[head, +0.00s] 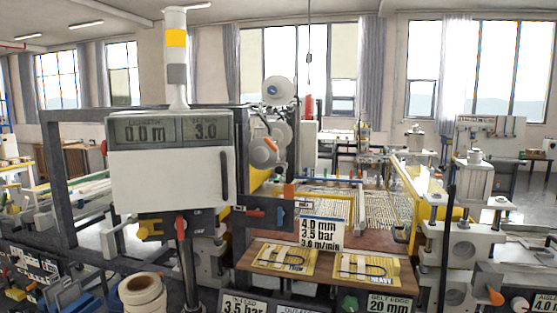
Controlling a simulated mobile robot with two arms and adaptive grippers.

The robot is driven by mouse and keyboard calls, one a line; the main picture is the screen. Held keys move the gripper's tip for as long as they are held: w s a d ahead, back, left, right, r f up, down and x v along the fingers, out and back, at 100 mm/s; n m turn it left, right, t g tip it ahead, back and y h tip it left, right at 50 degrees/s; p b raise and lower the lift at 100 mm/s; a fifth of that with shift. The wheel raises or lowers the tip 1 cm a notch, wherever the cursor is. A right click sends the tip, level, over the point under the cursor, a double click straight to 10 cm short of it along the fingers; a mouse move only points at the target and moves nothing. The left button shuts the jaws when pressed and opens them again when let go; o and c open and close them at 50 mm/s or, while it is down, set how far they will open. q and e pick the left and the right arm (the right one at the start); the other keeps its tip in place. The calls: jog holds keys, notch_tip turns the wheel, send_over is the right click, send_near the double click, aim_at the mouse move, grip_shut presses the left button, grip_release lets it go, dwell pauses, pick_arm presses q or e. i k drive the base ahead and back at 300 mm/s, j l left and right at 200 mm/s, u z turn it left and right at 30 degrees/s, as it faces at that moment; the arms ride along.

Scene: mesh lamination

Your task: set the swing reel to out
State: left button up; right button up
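No part is clearly marked as the swing reel, and I cannot tell its setting. A white roll with a brown core (142,294) stands at the lower left. A red-ended lever (256,212) and an upright orange handle (289,191) sit right of the cabinet, near a small label (303,205) too small to read. Neither of my grippers is in view.
The cabinet (170,175) with displays and a light tower (176,55) blocks the view at left. White machine blocks (452,250) stand at right. A black post (449,215) rises there.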

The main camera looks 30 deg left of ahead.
aim_at(262, 158)
jog(key=i+l+u, duration=0.55)
jog(key=l+u, duration=0.3)
jog(key=l, duration=0.15)
jog(key=i+l+u, duration=0.25)
jog(key=l, duration=0.15)
jog(key=k, duration=0.05)
